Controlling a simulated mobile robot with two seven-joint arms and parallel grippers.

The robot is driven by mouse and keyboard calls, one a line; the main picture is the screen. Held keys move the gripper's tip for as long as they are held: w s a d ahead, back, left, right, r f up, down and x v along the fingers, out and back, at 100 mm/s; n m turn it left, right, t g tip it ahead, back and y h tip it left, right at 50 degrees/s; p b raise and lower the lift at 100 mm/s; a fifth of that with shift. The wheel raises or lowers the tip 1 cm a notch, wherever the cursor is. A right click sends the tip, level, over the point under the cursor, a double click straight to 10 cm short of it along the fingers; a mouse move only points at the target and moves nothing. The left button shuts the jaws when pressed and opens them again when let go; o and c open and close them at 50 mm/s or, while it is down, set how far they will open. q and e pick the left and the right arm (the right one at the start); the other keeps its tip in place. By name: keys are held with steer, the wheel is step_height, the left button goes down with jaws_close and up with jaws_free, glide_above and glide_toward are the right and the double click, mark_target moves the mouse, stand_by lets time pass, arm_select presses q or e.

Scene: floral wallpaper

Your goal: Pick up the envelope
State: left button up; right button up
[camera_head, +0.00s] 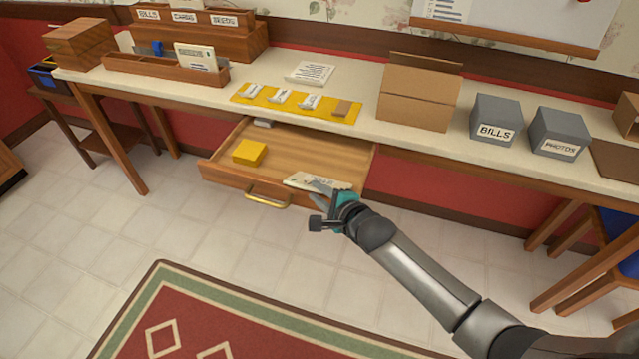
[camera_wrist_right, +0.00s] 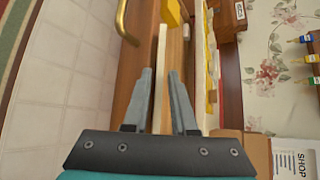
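A white envelope (camera_head: 308,181) with dark print is at the front right of the open drawer (camera_head: 215,172). My right gripper (camera_head: 322,188) reaches over the drawer front at the envelope's near right part and covers some of it. In the right wrist view, a thin pale strip, apparently the envelope seen edge-on (camera_wrist_right: 161,70), runs between the two fingers of the right gripper (camera_wrist_right: 162,85). The fingers stand apart on either side of it, and I cannot tell whether they touch it. My left gripper is not in view.
A yellow block (camera_head: 249,152) lies in the drawer's left part. The brass handle (camera_head: 268,198) is on the drawer front. Above, the desk holds a yellow mat (camera_head: 245,99), a cardboard box (camera_head: 412,108) and grey boxes (camera_head: 497,118). The tiled floor before the drawer is clear.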

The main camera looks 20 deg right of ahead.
jaws_close()
stand_by(0.4)
